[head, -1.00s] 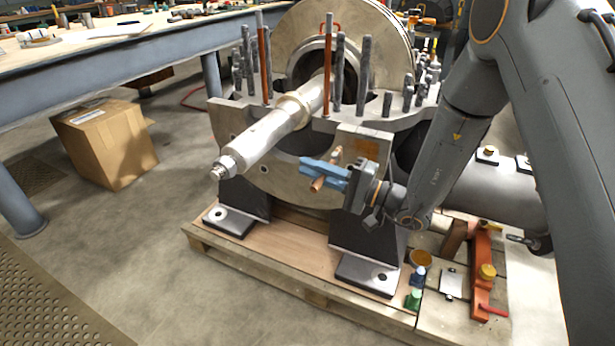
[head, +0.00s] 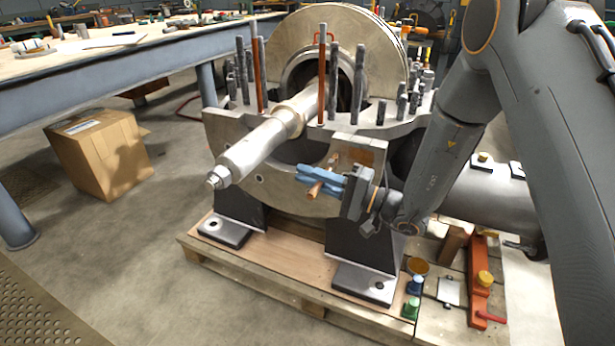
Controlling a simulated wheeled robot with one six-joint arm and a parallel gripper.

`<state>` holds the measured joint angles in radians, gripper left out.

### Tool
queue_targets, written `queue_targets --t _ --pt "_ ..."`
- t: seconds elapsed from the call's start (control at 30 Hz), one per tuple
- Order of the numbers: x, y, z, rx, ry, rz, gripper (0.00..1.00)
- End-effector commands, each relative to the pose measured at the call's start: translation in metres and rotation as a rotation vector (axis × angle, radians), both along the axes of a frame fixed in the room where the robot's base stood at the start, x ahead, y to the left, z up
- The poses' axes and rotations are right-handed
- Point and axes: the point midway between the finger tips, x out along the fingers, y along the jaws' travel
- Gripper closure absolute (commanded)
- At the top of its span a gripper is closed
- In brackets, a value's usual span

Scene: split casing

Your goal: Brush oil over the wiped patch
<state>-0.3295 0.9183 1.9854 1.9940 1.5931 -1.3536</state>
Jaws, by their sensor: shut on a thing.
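My gripper (head: 318,180), with blue fingers, is shut on a brush (head: 314,190) with a brown wooden handle. It holds the brush in front of the lower casing's flat end face (head: 285,185). The handle's lower end sticks out below the fingers and the brush's upper end shows above them, near the face. I cannot tell whether the brush touches the metal. A dull brown-orange patch (head: 356,157) shows on the casing face, just right of and a little above the brush. Its lower part is close to my wrist. Any oil on the bristles is too small to see.
A pale shaft (head: 256,150) juts toward me, left of my gripper. Upright studs (head: 359,85) line the casing flange. A round amber container (head: 418,266), a blue bottle (head: 414,284) and a green one (head: 410,308) stand on the pallet (head: 285,283), near an orange tool (head: 480,290).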

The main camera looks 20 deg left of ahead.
Motion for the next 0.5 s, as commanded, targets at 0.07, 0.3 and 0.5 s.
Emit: queue_targets --t 0.07,0.3,0.5 --pt "0.0014 -0.0001 0.0001 0.000 -0.001 0.000 1.00" --pt "0.0046 -0.0005 0.0000 0.000 0.000 0.000 1.00" --pt "0.0072 -0.0008 0.0000 0.000 0.000 0.000 1.00"
